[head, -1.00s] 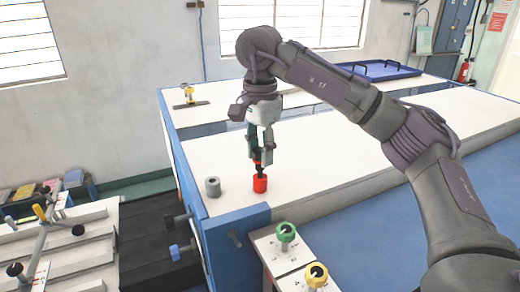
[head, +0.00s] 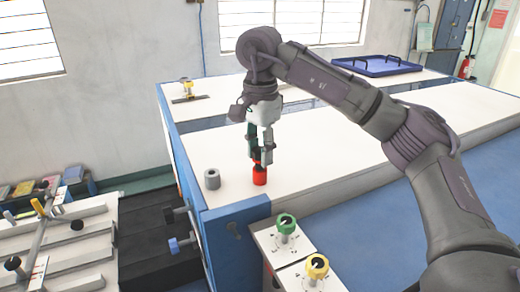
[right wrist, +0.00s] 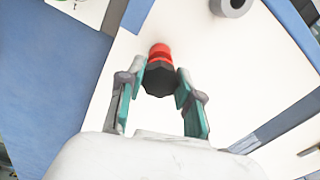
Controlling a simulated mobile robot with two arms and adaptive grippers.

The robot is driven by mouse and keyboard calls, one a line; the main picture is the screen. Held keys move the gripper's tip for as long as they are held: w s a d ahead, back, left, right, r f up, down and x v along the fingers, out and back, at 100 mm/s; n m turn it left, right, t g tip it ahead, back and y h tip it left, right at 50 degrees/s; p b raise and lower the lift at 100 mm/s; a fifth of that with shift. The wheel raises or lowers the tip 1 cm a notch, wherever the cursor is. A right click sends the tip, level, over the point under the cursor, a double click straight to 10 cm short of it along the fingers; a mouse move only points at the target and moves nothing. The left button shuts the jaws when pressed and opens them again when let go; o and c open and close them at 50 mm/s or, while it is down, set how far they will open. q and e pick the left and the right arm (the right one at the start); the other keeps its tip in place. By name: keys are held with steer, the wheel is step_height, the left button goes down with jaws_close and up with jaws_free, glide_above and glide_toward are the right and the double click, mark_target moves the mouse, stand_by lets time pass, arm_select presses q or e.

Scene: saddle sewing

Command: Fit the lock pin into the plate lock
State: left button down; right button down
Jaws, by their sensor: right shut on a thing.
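A red cylinder with a black faceted knob, which looks like the lock pin (head: 260,176), stands upright at the near left end of the white table. My right gripper (head: 261,158) points down over it. In the right wrist view the right gripper (right wrist: 160,84) has its teal-padded fingers on both sides of the black knob (right wrist: 159,78), shut on it, with the red part (right wrist: 159,51) beyond. I cannot tell whether the pin's base touches the table. I cannot identify the plate lock with certainty; plates with a green knob (head: 286,224) and a yellow knob (head: 317,266) stand at the front. My left gripper is out of view.
A grey hollow cylinder (head: 212,179) stands just left of the pin. The white tabletop (head: 350,150) is clear to the right. A blue tray (head: 376,66) and a small yellow-topped fixture (head: 187,88) are at the back. A rack with black handles (head: 70,240) stands at the left.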

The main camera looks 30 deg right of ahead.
steer(key=shift+f, duration=0.1)
steer(key=c, duration=0.7)
jaws_free()
step_height(320, 180, up, 12)
steer(key=shift+f, duration=0.1)
